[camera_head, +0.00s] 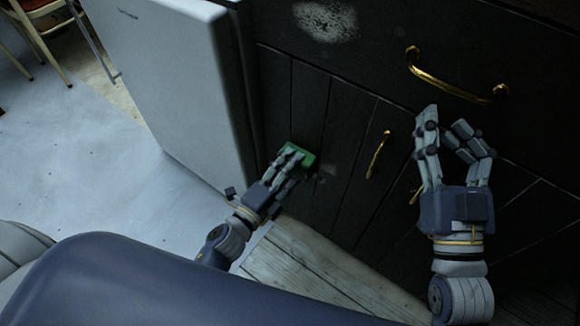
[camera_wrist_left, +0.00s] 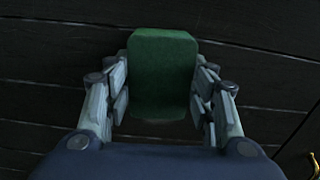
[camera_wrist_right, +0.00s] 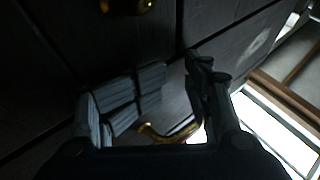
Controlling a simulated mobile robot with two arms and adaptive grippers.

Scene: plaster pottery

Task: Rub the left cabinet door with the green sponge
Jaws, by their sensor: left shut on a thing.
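The green sponge (camera_head: 309,158) is gripped by my left gripper (camera_head: 289,165) at the dark left cabinet door (camera_head: 309,105). The left wrist view shows the sponge (camera_wrist_left: 163,72) between the fingers of my left gripper (camera_wrist_left: 162,100), in front of the dark planks. The sponge looks against or very close to the door; exact contact cannot be told. A pale smudge (camera_head: 328,171) shows on the door just right of the sponge. My right gripper (camera_head: 448,125) is open and empty, in front of the cabinet right of the left door's gold handle (camera_head: 377,155).
A white fridge-like unit (camera_head: 178,80) stands left of the cabinet. A drawer with a gold handle (camera_head: 450,82) and a large pale stain (camera_head: 325,20) is above. A chair (camera_head: 38,35) is at the far left. The grey floor (camera_head: 75,165) there is clear.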

